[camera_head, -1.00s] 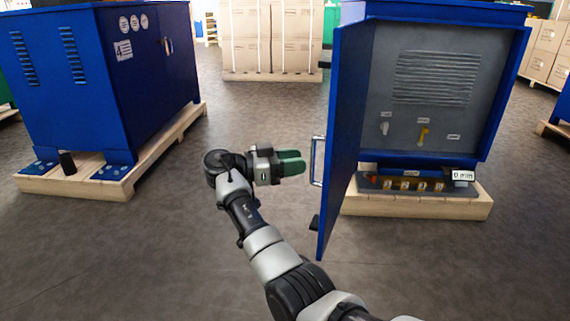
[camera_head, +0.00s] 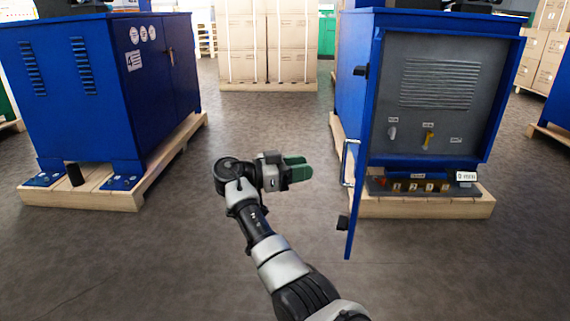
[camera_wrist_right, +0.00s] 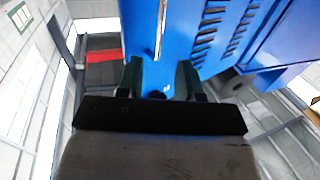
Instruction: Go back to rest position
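My right gripper (camera_head: 297,171) shows in the head view with green fingers pointing right, left of the open cabinet's door handle and apart from it. In the right wrist view the two dark green fingers (camera_wrist_right: 161,82) stand apart with nothing between them, in front of a blue cabinet surface (camera_wrist_right: 205,22). The right arm (camera_head: 262,230) reaches forward from the bottom of the head view, low over the floor. My left gripper does not show in any view.
The blue cabinet (camera_head: 350,75) at right has its door (camera_head: 365,180) open, seen nearly edge-on, with a handle (camera_head: 347,163) toward my gripper. Another blue cabinet (camera_head: 70,125) stands on a pallet at left. Boxes (camera_head: 245,45) stand behind. The floor between is clear.

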